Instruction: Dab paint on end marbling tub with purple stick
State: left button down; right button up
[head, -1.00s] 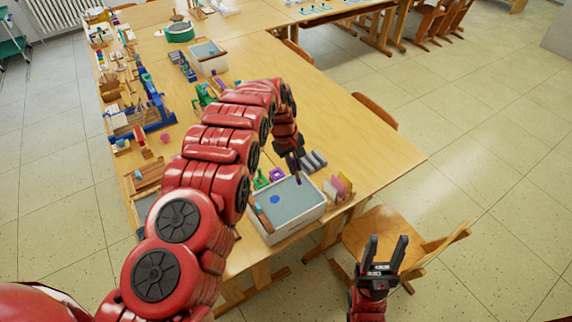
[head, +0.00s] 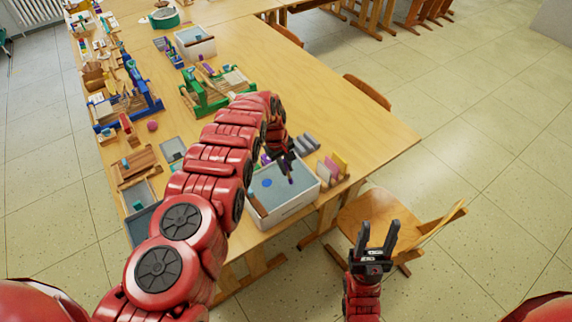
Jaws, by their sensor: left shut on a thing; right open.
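The end marbling tub (head: 289,213) is a white-walled box of grey-blue liquid near the table's near corner. One round blue spot (head: 267,183) shows on its surface. My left gripper (head: 284,163) is over the tub's far side, shut on a thin dark purple stick (head: 291,178) that points down towards the liquid. I cannot tell whether its tip touches the surface. My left arm hides part of the tub's left side. My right gripper (head: 377,238) is open and empty, in front of the wooden chair.
Pink and yellow blocks (head: 334,166) and grey rolls (head: 306,143) stand beside the tub. A green-framed device (head: 205,99) and another tub (head: 195,48) are farther back. A wooden chair (head: 397,222) stands right of the table.

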pick_arm(q)
jog(key=shift+f+b, duration=0.35)
jog(key=shift+f, duration=0.3)
dwell(0.4)
jog(key=shift+r, duration=0.2)
notch_tip(320, 180, up, 2)
jog(key=shift+w+p, duration=0.15)
jog(key=shift+p, duration=0.5)
notch_tip(320, 180, up, 2)
jog(key=shift+p, duration=0.35)
jog(key=shift+r+p, duration=0.4)
jog(key=shift+r, duration=2.5)
